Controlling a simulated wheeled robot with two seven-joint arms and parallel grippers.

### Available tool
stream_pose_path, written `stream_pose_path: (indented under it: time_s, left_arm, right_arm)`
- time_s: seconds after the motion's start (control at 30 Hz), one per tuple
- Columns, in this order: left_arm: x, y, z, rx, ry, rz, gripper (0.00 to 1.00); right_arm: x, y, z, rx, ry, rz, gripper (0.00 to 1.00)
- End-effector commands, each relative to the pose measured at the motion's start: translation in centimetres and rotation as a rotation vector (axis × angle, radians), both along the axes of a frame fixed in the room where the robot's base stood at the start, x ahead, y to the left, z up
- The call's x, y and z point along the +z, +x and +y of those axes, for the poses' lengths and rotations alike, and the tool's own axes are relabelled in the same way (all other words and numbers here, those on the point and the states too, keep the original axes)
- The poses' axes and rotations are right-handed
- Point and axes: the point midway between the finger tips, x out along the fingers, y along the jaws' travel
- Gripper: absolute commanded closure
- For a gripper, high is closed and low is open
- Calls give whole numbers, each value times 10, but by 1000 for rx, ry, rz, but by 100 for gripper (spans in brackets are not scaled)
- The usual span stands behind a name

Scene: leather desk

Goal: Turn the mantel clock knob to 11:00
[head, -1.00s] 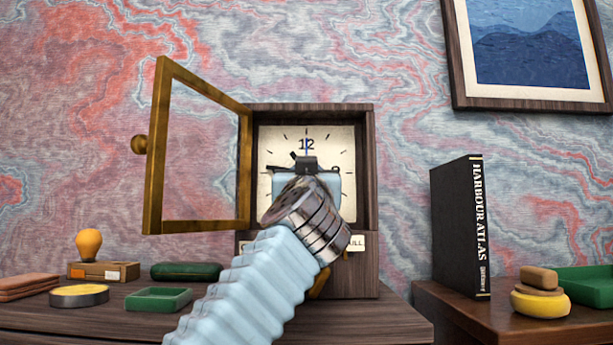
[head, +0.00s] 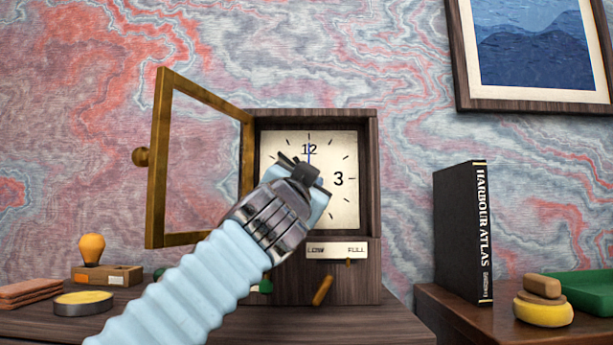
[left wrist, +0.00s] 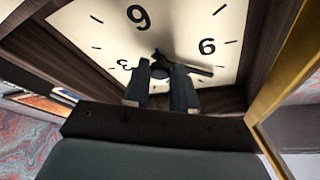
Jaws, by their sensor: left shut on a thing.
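The wooden mantel clock (head: 369,125) stands with its brass-framed glass door (head: 161,170) swung open to the left. Its cream dial (head: 343,150) shows 12 and 3 in the head view. It appears upside down in the left wrist view (left wrist: 110,30). A thin blue hand (head: 309,152) points straight up at 12. A dark hand (left wrist: 200,71) points up and left in the head view, somewhere around 10 to 11; the fingers partly cover it. My left gripper (head: 305,175) is shut on the knob at the dial's centre, also in the wrist view (left wrist: 160,80). The fingers mostly hide the knob. My right gripper is out of view.
A LOW/FULL plate (head: 336,251) and a small brass lever (head: 322,290) are on the clock's lower front. A stamp (head: 91,250), a yellow-topped tin (head: 83,302) and brown slabs (head: 30,291) lie at left. A black book (head: 460,230) stands on the right-hand surface.

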Motion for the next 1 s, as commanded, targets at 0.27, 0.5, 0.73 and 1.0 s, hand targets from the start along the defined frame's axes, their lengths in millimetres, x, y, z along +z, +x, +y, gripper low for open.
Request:
stream_pose_path:
  time_s: [0.27,0.5,0.73,1.0]
  left_arm:
    - [1,0,0,-1,60,-1,100]
    - [0,0,0,-1,65,-1,100]
    - [0,0,0,-1,64,-1,61]
    - [0,0,0,0,64,0,48]
  right_arm:
    - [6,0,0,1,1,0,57]
    - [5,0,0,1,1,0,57]
    - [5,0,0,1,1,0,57]
    - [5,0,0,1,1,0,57]
